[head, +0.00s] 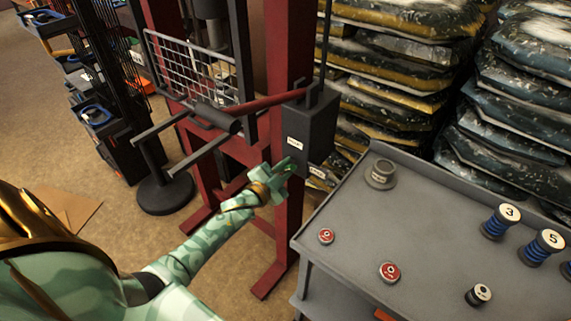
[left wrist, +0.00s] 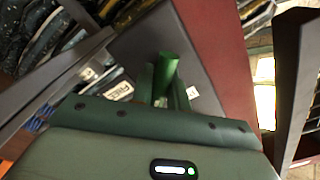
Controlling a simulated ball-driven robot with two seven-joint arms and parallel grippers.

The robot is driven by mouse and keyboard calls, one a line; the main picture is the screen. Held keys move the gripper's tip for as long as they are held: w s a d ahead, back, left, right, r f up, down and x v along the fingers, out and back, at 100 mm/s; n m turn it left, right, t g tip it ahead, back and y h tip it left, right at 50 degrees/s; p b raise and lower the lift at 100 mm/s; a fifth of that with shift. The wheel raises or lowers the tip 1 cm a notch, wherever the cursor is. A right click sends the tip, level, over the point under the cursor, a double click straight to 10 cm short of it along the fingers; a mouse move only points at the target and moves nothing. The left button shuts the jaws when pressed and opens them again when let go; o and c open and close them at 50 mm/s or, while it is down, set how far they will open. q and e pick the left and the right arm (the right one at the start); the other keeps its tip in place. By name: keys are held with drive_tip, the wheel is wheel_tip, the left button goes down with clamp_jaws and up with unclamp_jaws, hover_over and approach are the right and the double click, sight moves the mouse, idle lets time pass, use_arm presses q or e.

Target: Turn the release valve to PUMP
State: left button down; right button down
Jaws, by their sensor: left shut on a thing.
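The dark pump box (head: 311,128) is mounted on the red press frame. A white label (head: 294,142) is on its face, and another label (head: 317,172) is low on its right; the lettering is too small to read surely. My left gripper (head: 283,170) is at the box's lower front, covering the valve in the head view. My right gripper is not in view.
A grey cart (head: 424,218) on the right carries red discs, a grey knob-like piece and blue spools. Stacked bags (head: 395,60) stand behind it. A wire mesh guard (head: 188,68) and a red lever (head: 270,100) are at the press. Floor at left is partly clear.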

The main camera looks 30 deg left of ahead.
use_arm(q)
drive_tip(key=n+p, duration=0.2)
drive_tip(key=n, duration=0.3)
drive_tip(key=shift+n, duration=0.3)
drive_tip(key=n+p, duration=0.1)
drive_tip(key=n, duration=0.2)
drive_tip(key=shift+p, duration=0.3)
drive_tip(key=shift+n, duration=1.4)
drive_tip(key=shift+p, duration=0.3)
drive_tip(key=c, duration=1.3)
unclamp_jaws()
drive_tip(key=shift+s, duration=0.1)
